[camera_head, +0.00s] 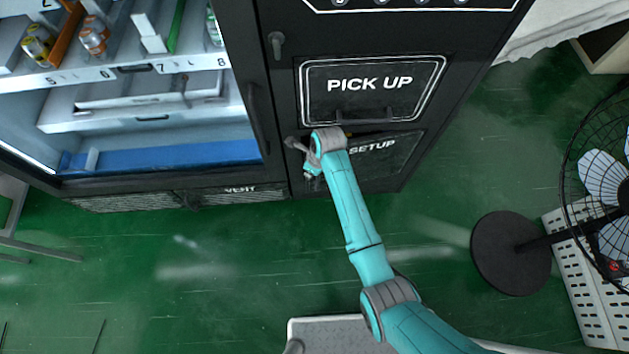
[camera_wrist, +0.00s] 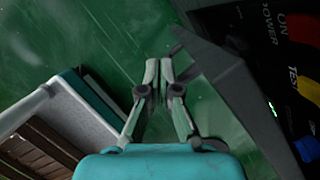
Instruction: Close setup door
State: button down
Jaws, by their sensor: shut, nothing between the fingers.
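The setup door (camera_head: 381,152) is a black panel labelled SETUP, low on the front of the black vending machine. It stands ajar. In the wrist view its dark slab (camera_wrist: 232,88) stands away from a control panel (camera_wrist: 292,80) with ON, POWER and TEST labels and red, yellow and blue parts. My gripper (camera_wrist: 159,64) is shut and empty, with its fingertips beside the door slab, on the side away from the control panel. I cannot tell whether they touch it. In the head view, my wrist hides the door's left part.
The PICK UP door (camera_head: 372,98) is just above. The lit product shelves (camera_head: 140,69) are on the left. A fan with a round base (camera_head: 511,252) and a white perforated crate (camera_head: 583,281) stand on the right. The green floor (camera_head: 200,290) before the machine is mostly clear.

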jog(key=shift+w+a, duration=0.2)
jog(key=shift+w, duration=0.55)
jog(key=shift+w+a, duration=0.15)
jog(key=shift+w, duration=0.6)
jog(key=shift+s, duration=0.1)
